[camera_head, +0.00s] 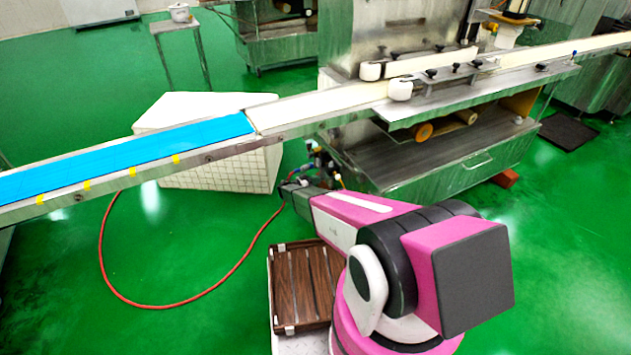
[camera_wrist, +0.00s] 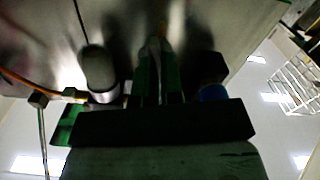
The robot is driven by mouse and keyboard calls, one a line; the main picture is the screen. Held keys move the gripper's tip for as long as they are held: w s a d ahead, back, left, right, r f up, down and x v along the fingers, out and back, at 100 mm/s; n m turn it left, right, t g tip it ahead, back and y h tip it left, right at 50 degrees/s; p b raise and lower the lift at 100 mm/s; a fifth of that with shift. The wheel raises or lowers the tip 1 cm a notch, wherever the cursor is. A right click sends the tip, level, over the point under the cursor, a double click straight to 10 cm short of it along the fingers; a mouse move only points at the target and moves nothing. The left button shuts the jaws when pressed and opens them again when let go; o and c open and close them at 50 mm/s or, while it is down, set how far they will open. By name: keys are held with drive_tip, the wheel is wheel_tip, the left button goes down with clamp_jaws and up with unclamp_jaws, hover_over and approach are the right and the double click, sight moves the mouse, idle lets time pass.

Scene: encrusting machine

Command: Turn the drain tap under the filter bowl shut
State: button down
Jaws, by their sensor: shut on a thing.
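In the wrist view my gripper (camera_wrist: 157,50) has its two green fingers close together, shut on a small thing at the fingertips. It is where the drain tap would be, but the fingers and shadow hide most of it, so its turn angle cannot be told. A grey rounded cylinder (camera_wrist: 100,68) stands just left of the fingers; whether it is the filter bowl is unclear. In the head view my gripper (camera_head: 297,188) reaches the small cluster of air fittings (camera_head: 320,160) at the machine's left side. The tap and bowl are too small to make out there.
An orange tube (camera_wrist: 30,84) and a blue part (camera_wrist: 213,92) flank the fingers. The conveyor (camera_head: 120,160) runs above my gripper, and the machine's steel base (camera_head: 430,160) stands right. A red hose (camera_head: 190,303) loops over the open green floor. A white tiled block (camera_head: 225,170) stands left.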

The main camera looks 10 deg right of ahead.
drive_tip(key=shift+w+a+f+n, duration=0.1)
drive_tip(key=shift+f+n, duration=0.05)
drive_tip(key=shift+n, duration=3.45)
drive_tip(key=shift+w+f+n, duration=0.1)
drive_tip(key=shift+f+n, duration=0.05)
drive_tip(key=shift+n, duration=3.45)
drive_tip(key=c, duration=1.3)
unclamp_jaws()
drive_tip(key=shift+o, duration=0.2)
drive_tip(key=v, duration=1)
drive_tip(key=shift+s+a, duration=0.15)
drive_tip(key=shift+a, duration=0.2)
